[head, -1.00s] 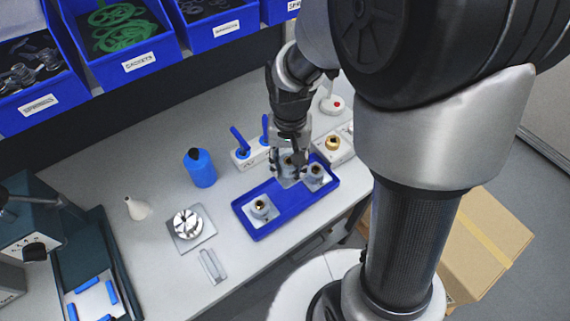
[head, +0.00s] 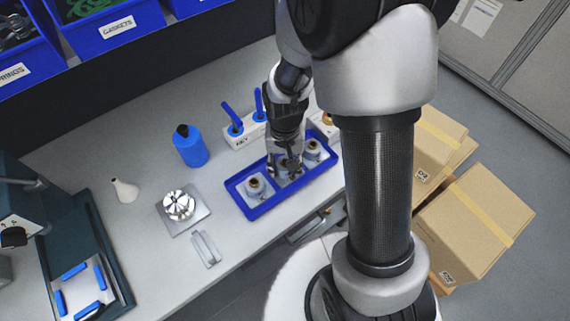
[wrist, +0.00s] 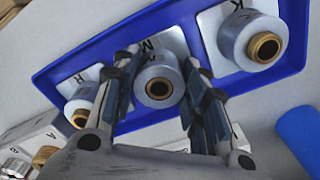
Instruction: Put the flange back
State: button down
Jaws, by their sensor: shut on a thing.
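The flange (wrist: 157,85) is a grey metal cylinder with a brass-ringed bore, at the middle place of the blue tray (head: 262,209). In the wrist view my gripper (wrist: 160,72) has one finger on each side of it, shut on it. In the head view my gripper (head: 285,168) points down over the tray's middle, and its fingers partly hide the flange. A pale square marked M lies at that place. I cannot tell whether the flange touches the tray floor. Similar parts stand at both ends: one (head: 255,188) at left, one (head: 313,151) at right.
A blue bottle (head: 190,148) and a white holder (head: 243,137) with blue-handled tools stand behind the tray.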

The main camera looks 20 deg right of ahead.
jog(key=shift+f, duration=0.15)
jog(key=c, duration=1)
grip_release()
jog(key=shift+o, duration=0.2)
notch_tip(320, 180, up, 13)
jog(key=p, duration=0.4)
jog(key=s+r+n+t, duration=0.4)
jog(key=s+r, duration=1.1)
jog(key=r, duration=0.1)
jog(key=shift+t, duration=0.3)
jog(key=shift+w+d, duration=0.1)
